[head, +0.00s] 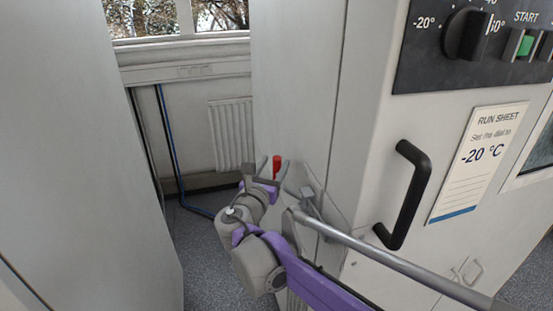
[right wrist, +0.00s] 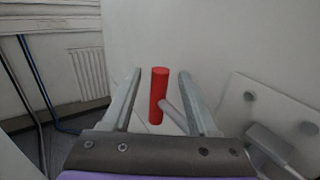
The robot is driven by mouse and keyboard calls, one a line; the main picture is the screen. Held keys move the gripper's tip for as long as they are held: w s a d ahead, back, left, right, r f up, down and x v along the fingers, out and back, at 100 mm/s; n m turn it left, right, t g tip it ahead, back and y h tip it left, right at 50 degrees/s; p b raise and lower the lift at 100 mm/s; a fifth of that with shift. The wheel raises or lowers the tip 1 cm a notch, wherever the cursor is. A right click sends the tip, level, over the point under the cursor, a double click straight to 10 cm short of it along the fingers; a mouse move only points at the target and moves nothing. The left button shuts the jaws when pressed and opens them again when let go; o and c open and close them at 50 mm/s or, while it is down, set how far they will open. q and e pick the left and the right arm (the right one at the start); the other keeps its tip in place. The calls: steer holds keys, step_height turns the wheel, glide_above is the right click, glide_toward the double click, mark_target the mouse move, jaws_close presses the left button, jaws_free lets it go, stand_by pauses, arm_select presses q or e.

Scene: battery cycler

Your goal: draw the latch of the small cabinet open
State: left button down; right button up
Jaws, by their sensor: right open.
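The red latch handle (head: 277,166) is an upright cylinder in front of the pale cabinet side. In the right wrist view the red handle (right wrist: 158,96) stands between the two fingers, with a thin grey rod (right wrist: 173,110) joining it at lower right. My right gripper (head: 274,168) is open around the handle, and the right wrist view shows a gap between the handle and each finger of the gripper (right wrist: 159,73). The lower part of the rod is partly hidden by a finger. My left gripper is not in view.
A bolted plate with a grey block (right wrist: 271,142) is right of the gripper. A long grey bar (head: 380,249) crosses the cabinet front. A black pull handle (head: 411,195) and run sheet (head: 480,160) are farther right.

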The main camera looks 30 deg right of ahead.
steer(key=shift+x, duration=1.35)
jaws_close()
stand_by(0.4)
